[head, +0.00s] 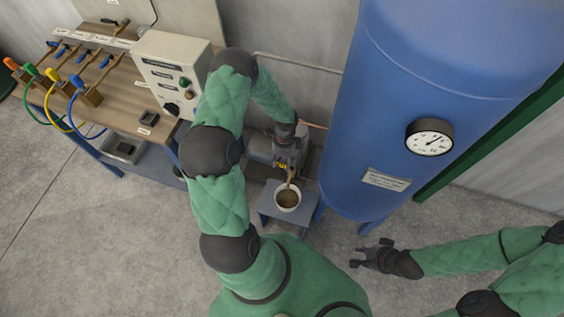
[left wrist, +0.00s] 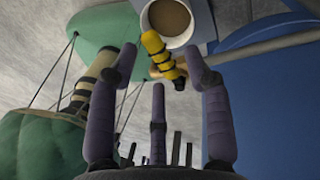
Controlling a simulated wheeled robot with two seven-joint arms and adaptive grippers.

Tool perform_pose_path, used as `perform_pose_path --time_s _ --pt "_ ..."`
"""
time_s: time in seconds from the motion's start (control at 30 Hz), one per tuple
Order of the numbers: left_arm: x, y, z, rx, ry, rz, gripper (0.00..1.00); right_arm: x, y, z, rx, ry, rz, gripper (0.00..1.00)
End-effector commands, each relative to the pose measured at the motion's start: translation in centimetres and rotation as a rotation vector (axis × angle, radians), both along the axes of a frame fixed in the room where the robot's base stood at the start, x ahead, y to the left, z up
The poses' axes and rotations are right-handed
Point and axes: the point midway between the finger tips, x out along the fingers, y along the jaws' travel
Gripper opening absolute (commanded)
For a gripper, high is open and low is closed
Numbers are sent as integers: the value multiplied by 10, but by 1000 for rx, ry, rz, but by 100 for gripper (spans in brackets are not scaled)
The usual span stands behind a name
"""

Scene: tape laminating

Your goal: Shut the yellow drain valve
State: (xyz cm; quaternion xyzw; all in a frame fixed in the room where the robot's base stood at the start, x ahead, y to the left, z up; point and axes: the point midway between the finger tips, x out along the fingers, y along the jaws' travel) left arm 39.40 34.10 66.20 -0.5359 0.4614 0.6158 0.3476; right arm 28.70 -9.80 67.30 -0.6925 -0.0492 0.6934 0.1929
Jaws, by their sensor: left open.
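The yellow drain valve (left wrist: 158,52) has a yellow handle with black bands in the left wrist view. It lies between the fingers of my left gripper (left wrist: 160,70), which are spread open around it; I see no clear contact. In the head view the yellow of the valve (head: 282,165) is small, and my left gripper (head: 287,145) is close by, partly hidden by my arm. A brown stream or spout (head: 290,177) reaches down to a white bucket (head: 278,201) of brown liquid. My right gripper (head: 366,256) is empty with fingers apart, low over the floor at the right.
The bucket stands on a small blue stand (head: 267,207). A large blue tank (head: 400,80) with a gauge (head: 429,137) rises right of the valve. A grey control box (head: 172,70) and a wooden bench (head: 110,85) with coloured hoses stand at the left. The floor is clear at the lower left.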

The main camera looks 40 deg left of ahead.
Motion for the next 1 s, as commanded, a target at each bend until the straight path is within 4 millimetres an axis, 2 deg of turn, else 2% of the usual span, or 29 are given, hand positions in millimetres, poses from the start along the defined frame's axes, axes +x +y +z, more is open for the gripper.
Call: perform_pose_path --time_s 0.4,0.53,0.73,1.0 --pt "15 6 76 2 -3 1 50 0 0 0 0 0 0 30" --pt "19 7 95 2 -3 0 50 0 0 0 0 0 0 30" --pt "21 8 109 0 -1 0 50 0 0 0 0 0 0 30" --pt "21 8 111 0 0 0 50 0 0 0 0 0 0 30"
